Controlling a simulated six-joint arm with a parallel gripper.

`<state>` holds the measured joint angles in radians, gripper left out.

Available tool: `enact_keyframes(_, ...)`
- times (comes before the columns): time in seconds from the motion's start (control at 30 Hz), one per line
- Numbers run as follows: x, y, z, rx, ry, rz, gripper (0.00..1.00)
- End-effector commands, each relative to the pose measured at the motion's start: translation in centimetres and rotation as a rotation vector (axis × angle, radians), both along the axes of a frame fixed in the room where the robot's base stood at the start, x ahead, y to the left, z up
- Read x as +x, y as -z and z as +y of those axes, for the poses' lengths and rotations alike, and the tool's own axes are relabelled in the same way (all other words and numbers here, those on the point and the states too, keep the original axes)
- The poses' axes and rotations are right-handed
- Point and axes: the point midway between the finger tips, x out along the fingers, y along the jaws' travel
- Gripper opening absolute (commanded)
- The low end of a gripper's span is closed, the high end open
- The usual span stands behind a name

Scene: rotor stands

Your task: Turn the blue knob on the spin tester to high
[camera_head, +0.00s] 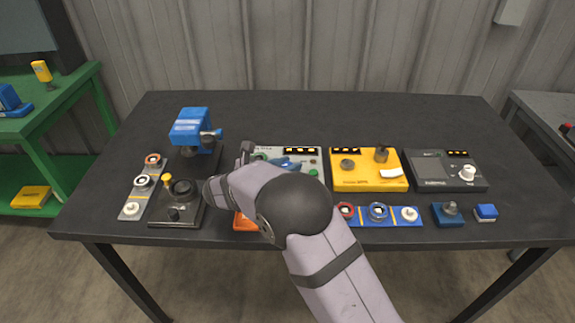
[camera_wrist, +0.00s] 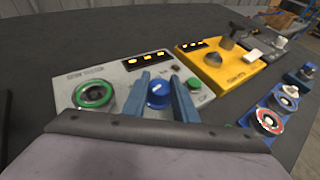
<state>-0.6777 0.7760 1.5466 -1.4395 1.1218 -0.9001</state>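The spin tester is a light grey panel (camera_wrist: 122,68) with a lit display, a green-ringed socket and a green button. It also shows in the head view (camera_head: 312,153), partly covered by my arm. The blue knob (camera_wrist: 158,97) is on its front half, with a white mark pointing toward the display side. My gripper (camera_wrist: 160,80) has two blue fingers, one on each side of the knob, seemingly with a small gap; contact is not clear.
A yellow unit (camera_head: 366,184) with knobs stands just right of the tester, and a dark unit (camera_head: 428,170) farther right. A blue tray with rings (camera_head: 392,216) lies in front. A blue-topped press (camera_head: 190,128) stands left. The table's back strip is clear.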

Motion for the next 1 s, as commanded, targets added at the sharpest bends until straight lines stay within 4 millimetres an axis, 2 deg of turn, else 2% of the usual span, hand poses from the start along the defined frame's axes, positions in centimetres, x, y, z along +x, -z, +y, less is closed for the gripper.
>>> enact_keyframes(0.27,0.04,-0.08,-0.02,-0.002,0.025,-0.001,0.03)
enact_keyframes(1.0,0.27,-0.22,0.04,-0.002,0.367,-0.008,0.04)
